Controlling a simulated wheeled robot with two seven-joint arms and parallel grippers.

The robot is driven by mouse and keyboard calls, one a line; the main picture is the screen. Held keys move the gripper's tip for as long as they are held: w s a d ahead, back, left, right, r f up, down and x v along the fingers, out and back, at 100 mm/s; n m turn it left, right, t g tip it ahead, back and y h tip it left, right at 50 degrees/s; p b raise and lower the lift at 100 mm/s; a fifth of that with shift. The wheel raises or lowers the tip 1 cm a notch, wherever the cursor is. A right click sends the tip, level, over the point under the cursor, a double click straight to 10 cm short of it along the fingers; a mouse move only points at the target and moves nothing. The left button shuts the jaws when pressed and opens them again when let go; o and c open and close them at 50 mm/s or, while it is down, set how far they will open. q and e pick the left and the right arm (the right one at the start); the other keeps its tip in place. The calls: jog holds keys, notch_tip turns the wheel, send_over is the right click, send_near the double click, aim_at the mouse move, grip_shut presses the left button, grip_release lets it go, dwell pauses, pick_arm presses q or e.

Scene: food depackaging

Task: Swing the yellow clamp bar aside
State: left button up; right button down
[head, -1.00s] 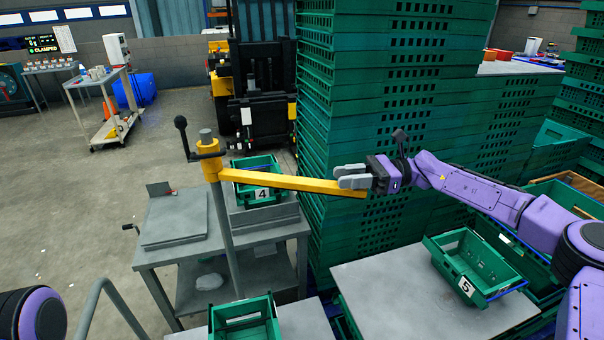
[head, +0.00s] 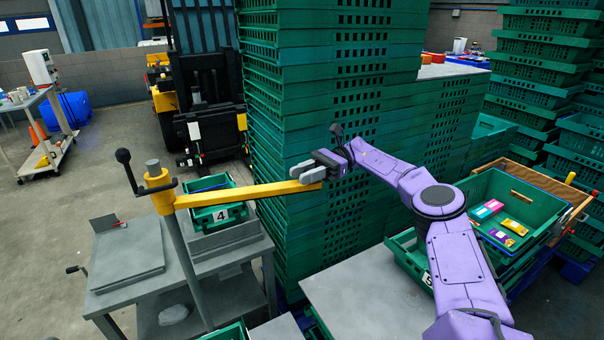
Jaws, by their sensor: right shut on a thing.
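The yellow clamp bar (head: 245,193) runs level from a yellow collar (head: 160,190) on a grey upright post (head: 187,250) out to the right. A black knobbed handle (head: 128,170) sticks up beside the collar. My right gripper (head: 308,171) is shut on the free right end of the bar, in front of the tall stack of green crates. Its fingertips hide part of the bar's end. My left gripper is not in view.
The tall green crate stack (head: 345,60) stands close behind the bar. Crate 4 (head: 221,216) sits under the bar by a grey work table (head: 125,262). A grey tabletop (head: 365,285) lies front right. A green crate (head: 510,195) holds several small colourful packs.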

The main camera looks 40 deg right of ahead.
jog(key=shift+r, duration=0.2)
jog(key=c, duration=1.1)
grip_release()
jog(key=shift+o, duration=1.2)
jog(key=shift+a, duration=0.1)
jog(key=shift+s+a, duration=0.1)
jog(key=shift+s, duration=0.05)
jog(key=shift+r+b, duration=0.25)
jog(key=shift+b, duration=0.15)
jog(key=r+b, duration=0.2)
jog(key=r, duration=0.1)
jog(key=shift+s+a, duration=0.1)
jog(key=shift+s, duration=0.1)
jog(key=s+a+r+b, duration=0.6)
jog(key=s+a+r, duration=0.2)
jog(key=s+r, duration=0.1)
jog(key=shift+s+a+r+b, duration=0.15)
jog(key=shift+s+r+b, duration=0.2)
jog(key=shift+s, duration=0.55)
